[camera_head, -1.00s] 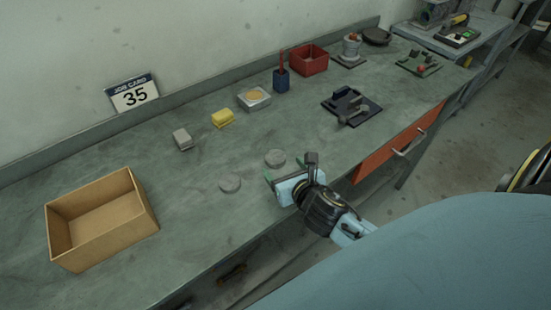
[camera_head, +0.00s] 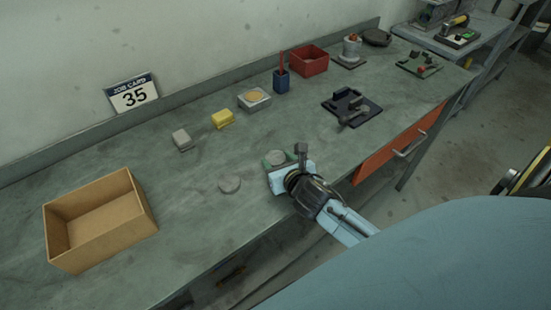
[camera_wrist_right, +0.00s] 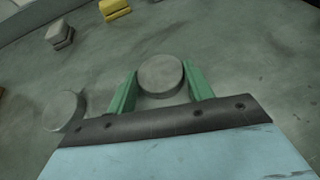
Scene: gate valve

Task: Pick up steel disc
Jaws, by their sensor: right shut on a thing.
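A round grey steel disc (camera_head: 275,157) lies near the front of the bench. My right gripper (camera_head: 279,162) is at this disc. In the right wrist view the disc (camera_wrist_right: 160,75) sits between the green fingers of my right gripper (camera_wrist_right: 161,88), which are shut on it from both sides. A second, similar grey disc (camera_head: 230,184) lies on the bench to the left, apart from the gripper; it also shows in the right wrist view (camera_wrist_right: 63,111). My left gripper is not in view.
An open cardboard box (camera_head: 100,220) stands at the left of the bench (camera_head: 190,235). A grey block (camera_head: 182,140), a yellow block (camera_head: 222,119) and a small tray (camera_head: 254,99) stand behind the discs. A black fixture (camera_head: 351,108) lies to the right, with a red bin (camera_head: 309,60) farther back.

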